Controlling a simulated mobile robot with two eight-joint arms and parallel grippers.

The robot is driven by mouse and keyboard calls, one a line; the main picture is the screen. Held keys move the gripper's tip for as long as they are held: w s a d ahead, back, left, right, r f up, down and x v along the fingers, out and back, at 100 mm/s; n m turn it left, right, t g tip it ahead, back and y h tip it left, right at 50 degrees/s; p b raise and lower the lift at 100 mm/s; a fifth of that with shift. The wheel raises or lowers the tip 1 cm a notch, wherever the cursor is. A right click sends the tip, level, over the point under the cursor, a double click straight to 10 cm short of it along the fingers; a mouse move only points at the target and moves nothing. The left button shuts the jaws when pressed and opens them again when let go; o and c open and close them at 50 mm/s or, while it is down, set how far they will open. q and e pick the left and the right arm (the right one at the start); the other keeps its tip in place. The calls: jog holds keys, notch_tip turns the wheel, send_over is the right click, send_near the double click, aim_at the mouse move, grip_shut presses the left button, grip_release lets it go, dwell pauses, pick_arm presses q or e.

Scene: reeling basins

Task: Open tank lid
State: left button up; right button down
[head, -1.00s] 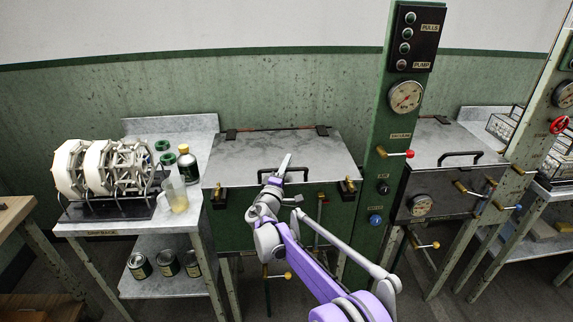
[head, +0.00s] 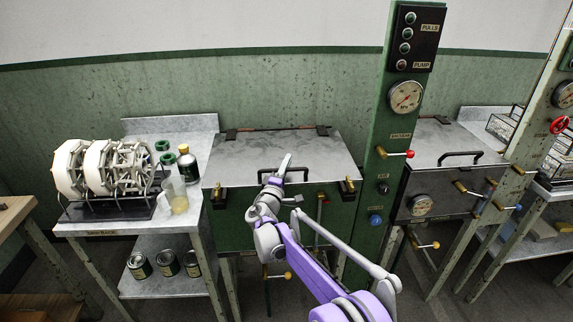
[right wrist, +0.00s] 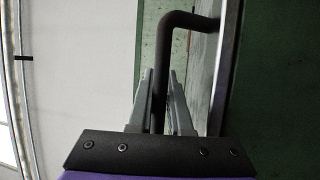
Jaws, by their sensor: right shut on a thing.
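The tank lid (head: 318,147) is a grey metal sheet lying flat and closed on the green tank (head: 232,224) in the middle of the head view. Its black bar handle (head: 295,170) is at the front edge; the handle also shows in the right wrist view (right wrist: 180,22). My right gripper (head: 283,165) is at the handle, in front of the lid. In the right wrist view its two fingers (right wrist: 160,90) stand on either side of the handle bar, shut on it. My left gripper is not in view.
Brass latches (head: 220,195) sit at the front corners of the tank. A green post (head: 372,200) with gauge and valves stands close on the right. A side table (head: 110,228) with reels, beaker and bottle stands on the left.

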pick_arm(q)
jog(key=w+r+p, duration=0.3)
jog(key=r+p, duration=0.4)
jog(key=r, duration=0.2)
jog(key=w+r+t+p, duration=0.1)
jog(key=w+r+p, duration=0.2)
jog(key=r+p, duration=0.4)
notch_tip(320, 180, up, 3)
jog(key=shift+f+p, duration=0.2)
jog(key=shift+p, duration=0.15)
pick_arm(e)
jog(key=w+r+n+g+y, duration=0.1)
jog(key=w+r, duration=0.3)
jog(key=r, duration=0.5)
jog(key=w+r+n+g, duration=0.1)
jog(key=w+r+g, duration=0.2)
jog(key=r, duration=0.6)
jog(key=shift+w+r+g+y, duration=0.2)
jog(key=shift+w+g+y, duration=0.2)
jog(key=shift+w, duration=0.55)
